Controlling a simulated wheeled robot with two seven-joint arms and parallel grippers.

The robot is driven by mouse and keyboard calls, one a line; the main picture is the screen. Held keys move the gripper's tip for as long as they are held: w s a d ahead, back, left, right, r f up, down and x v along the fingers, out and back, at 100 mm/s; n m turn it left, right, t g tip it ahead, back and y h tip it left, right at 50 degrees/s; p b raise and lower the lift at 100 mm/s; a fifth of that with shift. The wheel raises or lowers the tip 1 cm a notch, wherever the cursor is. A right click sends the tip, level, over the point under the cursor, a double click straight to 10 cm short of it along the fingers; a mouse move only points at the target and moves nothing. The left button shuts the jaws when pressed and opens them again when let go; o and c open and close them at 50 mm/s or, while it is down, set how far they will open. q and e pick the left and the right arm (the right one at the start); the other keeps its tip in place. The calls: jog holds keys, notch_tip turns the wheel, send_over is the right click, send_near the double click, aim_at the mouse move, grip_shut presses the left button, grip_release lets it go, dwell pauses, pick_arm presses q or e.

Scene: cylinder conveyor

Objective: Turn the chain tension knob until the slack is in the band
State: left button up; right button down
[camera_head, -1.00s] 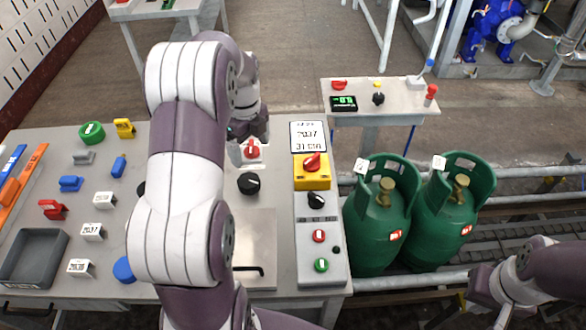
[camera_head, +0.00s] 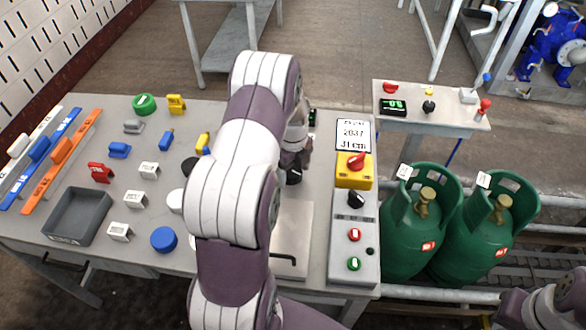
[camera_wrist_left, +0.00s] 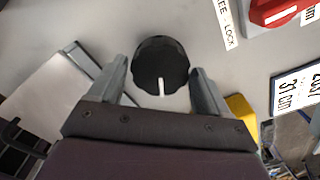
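The black round knob (camera_wrist_left: 161,62) with a white pointer line lies between the two fingers of my left gripper (camera_wrist_left: 159,72) in the left wrist view. The fingers stand open on either side with gaps to the knob. In the head view the knob (camera_head: 294,177) is partly hidden by my left arm and gripper (camera_head: 297,158). A white card reading 2037 and 31 cm (camera_head: 353,134) stands right of the gripper; it also shows in the left wrist view (camera_wrist_left: 298,90). My right arm shows at the lower right, but its gripper is out of the picture.
A red switch (camera_wrist_left: 283,10) with a lock label is near the knob. A yellow box with a red knob (camera_head: 354,170) and a grey button panel (camera_head: 340,268) stand to the right. A metal plate (camera_wrist_left: 55,95) lies beside the gripper. Green gas cylinders (camera_head: 410,245) stand beyond.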

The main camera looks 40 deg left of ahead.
pick_arm(q)
jog(key=c, duration=0.7)
jog(key=shift+r+n, duration=0.1)
jog(key=shift+n, duration=0.3)
